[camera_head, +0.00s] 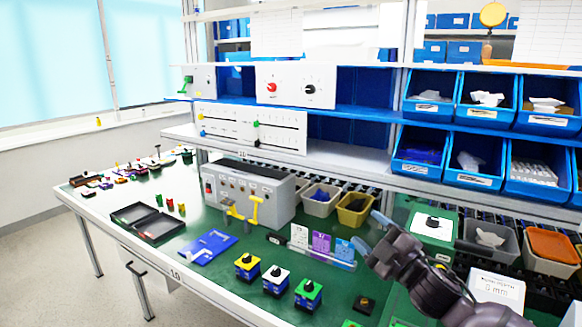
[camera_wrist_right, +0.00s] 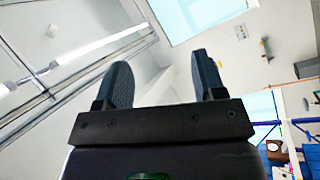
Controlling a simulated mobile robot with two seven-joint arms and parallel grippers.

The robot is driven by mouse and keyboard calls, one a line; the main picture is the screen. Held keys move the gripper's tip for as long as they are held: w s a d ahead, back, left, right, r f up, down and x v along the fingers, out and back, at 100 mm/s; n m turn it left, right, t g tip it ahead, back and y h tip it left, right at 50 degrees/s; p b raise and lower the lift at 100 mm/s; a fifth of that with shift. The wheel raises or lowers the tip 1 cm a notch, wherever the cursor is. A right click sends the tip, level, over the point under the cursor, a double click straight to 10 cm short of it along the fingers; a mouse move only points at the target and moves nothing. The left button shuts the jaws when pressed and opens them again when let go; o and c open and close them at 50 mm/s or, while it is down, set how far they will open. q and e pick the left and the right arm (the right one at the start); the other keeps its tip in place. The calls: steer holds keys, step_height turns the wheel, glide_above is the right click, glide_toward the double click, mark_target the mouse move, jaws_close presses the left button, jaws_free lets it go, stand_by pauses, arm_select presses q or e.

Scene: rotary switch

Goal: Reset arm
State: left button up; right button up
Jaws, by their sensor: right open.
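My right gripper (camera_head: 371,231) is at the lower right of the head view, raised over the right part of the green bench and pointing up and left. In the right wrist view its two dark fingers (camera_wrist_right: 164,85) stand apart with nothing between them, against ceiling and wall. Rotary switches on a yellow box (camera_head: 247,266), a white box (camera_head: 276,280) and a green box (camera_head: 308,293) stand in a row on the bench front. Another rotary switch on a white-topped box (camera_head: 432,223) stands behind my right arm. My left gripper is not in view.
A grey control box (camera_head: 248,195) with yellow handles stands mid-bench. A blue tray (camera_head: 207,247) and a black open case (camera_head: 147,222) lie left of it. A clear holder with cards (camera_head: 321,245) is close to my right gripper. Blue bins (camera_head: 431,97) fill the shelves at right.

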steer(key=s+d+f+m+g+h, duration=0.1)
steer(key=s+d+f+m+h, duration=0.2)
steer(key=f, duration=0.4)
steer(key=s+d+f+m+h, duration=0.2)
steer(key=s+f+m, duration=0.3)
steer(key=f, duration=0.1)
steer(key=s+d+f+m+g+h, duration=0.1)
steer(key=s+d+f+m+h, duration=0.2)
steer(key=f, duration=0.4)
steer(key=s+d+f+m+g+h, duration=0.1)
steer(key=s+f+m+g, duration=0.1)
steer(key=s+f, duration=0.5)
steer(key=s+d+f+m+g+h, duration=0.1)
steer(key=s+f+m, duration=0.3)
steer(key=s, duration=0.9)
step_height(320, 180, down, 3)
steer(key=shift+d+f+g+h, duration=0.1)
steer(key=shift+d+g+h, duration=0.3)
steer(key=shift+d+g, duration=0.1)
